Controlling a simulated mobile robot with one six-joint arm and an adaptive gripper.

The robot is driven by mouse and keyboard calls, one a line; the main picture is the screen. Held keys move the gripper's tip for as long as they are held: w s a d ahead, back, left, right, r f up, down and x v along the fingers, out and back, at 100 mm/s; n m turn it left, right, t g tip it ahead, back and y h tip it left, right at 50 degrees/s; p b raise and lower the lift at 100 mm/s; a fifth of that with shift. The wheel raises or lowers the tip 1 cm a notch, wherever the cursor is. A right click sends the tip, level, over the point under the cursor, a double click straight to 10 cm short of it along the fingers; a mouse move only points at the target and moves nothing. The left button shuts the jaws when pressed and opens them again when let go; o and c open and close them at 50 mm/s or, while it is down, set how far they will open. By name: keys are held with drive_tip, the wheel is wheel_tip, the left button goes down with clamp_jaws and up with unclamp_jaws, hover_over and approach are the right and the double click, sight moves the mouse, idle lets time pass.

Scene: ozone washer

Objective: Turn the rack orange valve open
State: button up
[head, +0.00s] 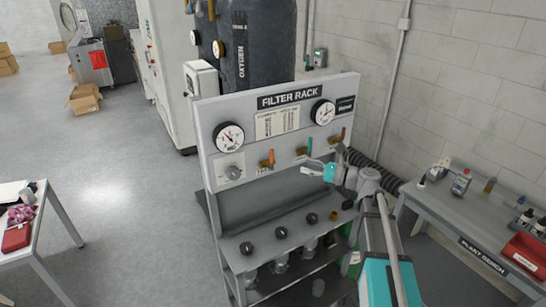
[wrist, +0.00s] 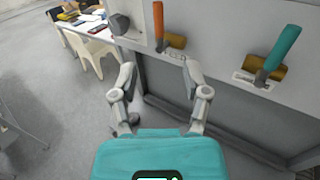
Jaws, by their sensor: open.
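The rack's orange valve has an upright orange lever (wrist: 158,20) on a brass body (wrist: 172,41), at the top middle of the wrist view. In the head view the orange lever (head: 271,157) is the leftmost on the filter rack (head: 205,130). My gripper (wrist: 160,76) is open and empty, its two fingers spread just below the orange valve in the wrist picture, apart from it. In the head view my gripper (head: 307,167) is in front of the panel, right of the orange valve and below the teal lever (head: 309,143).
The teal lever (wrist: 282,48) stands right of the orange one in the wrist view. A third, reddish lever (head: 343,132) is further right. A round knob (head: 233,172) is left of the orange valve. Black-knobbed fittings (head: 281,233) line the lower shelf. A bench (head: 470,225) stands right.

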sight(272, 166)
drive_tip(key=x, duration=1.3)
drive_tip(key=shift+w+a, duration=0.1)
drive_tip(key=shift+r, duration=0.1)
clamp_jaws()
